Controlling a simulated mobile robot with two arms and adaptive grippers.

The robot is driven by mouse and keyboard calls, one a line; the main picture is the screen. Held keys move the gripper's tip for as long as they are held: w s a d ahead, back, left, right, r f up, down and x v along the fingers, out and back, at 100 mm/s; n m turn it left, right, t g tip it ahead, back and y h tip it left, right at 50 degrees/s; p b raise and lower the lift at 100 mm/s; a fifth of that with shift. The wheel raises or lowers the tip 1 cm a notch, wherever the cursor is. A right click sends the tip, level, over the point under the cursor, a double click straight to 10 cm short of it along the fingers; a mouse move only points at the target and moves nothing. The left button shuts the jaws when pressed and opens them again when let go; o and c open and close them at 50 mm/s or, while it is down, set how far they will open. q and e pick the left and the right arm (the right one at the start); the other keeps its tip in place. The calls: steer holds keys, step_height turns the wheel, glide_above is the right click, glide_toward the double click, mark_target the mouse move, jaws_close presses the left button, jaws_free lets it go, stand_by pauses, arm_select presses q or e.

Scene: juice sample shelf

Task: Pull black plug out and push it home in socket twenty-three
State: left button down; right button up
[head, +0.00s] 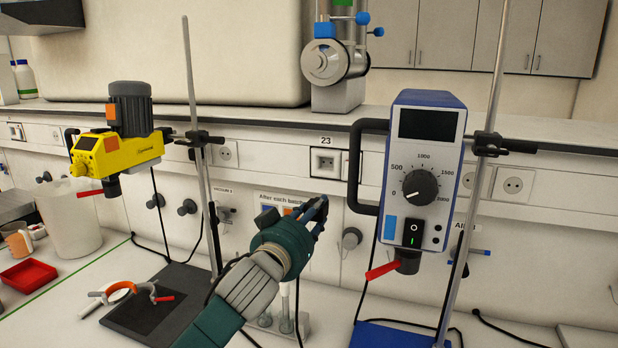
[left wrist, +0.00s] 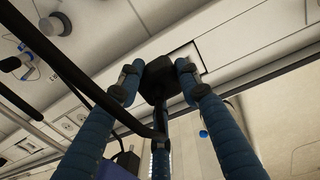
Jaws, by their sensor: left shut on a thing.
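My left gripper (head: 320,204) is in the middle of the head view, in front of the wall panel and just below socket twenty-three (head: 324,162). The label 23 (head: 325,141) sits above that socket, whose face shows no plug in it. In the left wrist view the blue fingers of my left gripper (left wrist: 158,85) are closed around the black plug (left wrist: 159,80). The plug is not clearly visible in the head view. My right gripper is out of view.
A blue-white stirrer (head: 422,155) with a black handle stands close right of the socket. A yellow stirrer (head: 115,150) hangs on a rod stand at left. Another socket (head: 227,153) is on the panel. A red tray (head: 28,275) and clear beaker (head: 72,215) are at far left.

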mark_target(310, 198)
arm_select(q)
steer(key=shift+y, duration=0.4)
steer(key=w+r, duration=0.1)
steer(key=r, duration=0.1)
steer(key=w+r, duration=0.1)
steer(key=r, duration=0.1)
steer(key=w+r, duration=0.1)
steer(key=shift+a+r, duration=0.35)
steer(key=shift+r, duration=0.05)
steer(key=shift+w+a+r, duration=0.1)
steer(key=shift+w+r, duration=0.05)
steer(key=x, duration=0.4)
steer(key=shift+w, duration=0.2)
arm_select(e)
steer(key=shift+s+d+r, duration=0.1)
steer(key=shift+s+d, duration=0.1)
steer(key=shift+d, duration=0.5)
arm_select(q)
steer(key=shift+r, duration=0.1)
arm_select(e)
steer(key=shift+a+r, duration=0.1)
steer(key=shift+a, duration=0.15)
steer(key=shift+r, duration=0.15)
arm_select(q)
steer(key=shift+w+d+p, duration=0.2)
steer(key=shift+w+p, duration=0.1)
steer(key=shift+w, duration=0.3)
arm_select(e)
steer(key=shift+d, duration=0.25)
